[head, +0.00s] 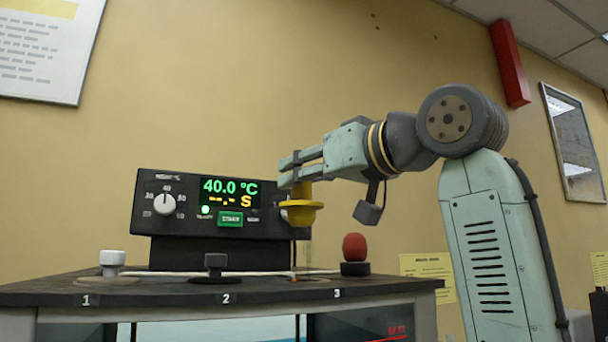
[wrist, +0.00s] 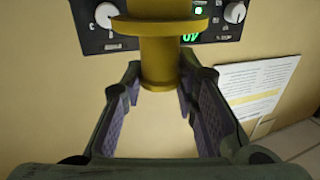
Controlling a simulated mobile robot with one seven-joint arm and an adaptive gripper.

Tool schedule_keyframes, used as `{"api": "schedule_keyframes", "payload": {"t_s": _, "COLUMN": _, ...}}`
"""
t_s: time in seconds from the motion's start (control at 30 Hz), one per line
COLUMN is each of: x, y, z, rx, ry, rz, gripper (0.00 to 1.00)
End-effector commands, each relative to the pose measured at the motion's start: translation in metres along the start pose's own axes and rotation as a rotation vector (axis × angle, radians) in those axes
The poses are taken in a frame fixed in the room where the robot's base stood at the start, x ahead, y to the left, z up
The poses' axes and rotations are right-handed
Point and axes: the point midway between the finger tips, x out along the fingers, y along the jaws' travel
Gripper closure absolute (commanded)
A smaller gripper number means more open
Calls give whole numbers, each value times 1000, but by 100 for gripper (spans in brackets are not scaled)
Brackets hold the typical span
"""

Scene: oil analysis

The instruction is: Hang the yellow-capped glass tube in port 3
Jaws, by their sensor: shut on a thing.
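My gripper (head: 299,172) is shut on the yellow cap (head: 301,210), which hangs below the fingers above the bench top in the head view. In the wrist view the cap's flange and stem (wrist: 160,62) show at the fingertips (wrist: 158,78). A thin dark line runs down from the cap towards the top near label 3. The glass tube is hard to make out, and I cannot tell whether its lower end is inside port 3. Port 1 has a white stopper (head: 112,261). Port 2 has a dark stopper (head: 215,264).
A red bulb (head: 354,246) on a black base stands right of the cap on the dark bath top (head: 180,294). The control box (head: 185,222), reading 40.0 °C, stands behind the ports. A pale rod lies across the top.

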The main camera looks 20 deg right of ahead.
Motion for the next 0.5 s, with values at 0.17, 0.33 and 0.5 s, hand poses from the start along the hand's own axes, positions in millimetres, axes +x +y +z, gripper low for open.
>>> {"api": "schedule_keyframes", "payload": {"t_s": 0.17, "x": 0, "y": 0, "z": 19, "rx": 0, "ry": 2, "rz": -2, "gripper": 100}}
{"api": "schedule_keyframes", "payload": {"t_s": 0.33, "x": 0, "y": 0, "z": 34, "rx": 1, "ry": 0, "rz": -1, "gripper": 100}}
{"api": "schedule_keyframes", "payload": {"t_s": 0.5, "x": 0, "y": 0, "z": 50, "rx": 0, "ry": 1, "rz": -1, "gripper": 100}}
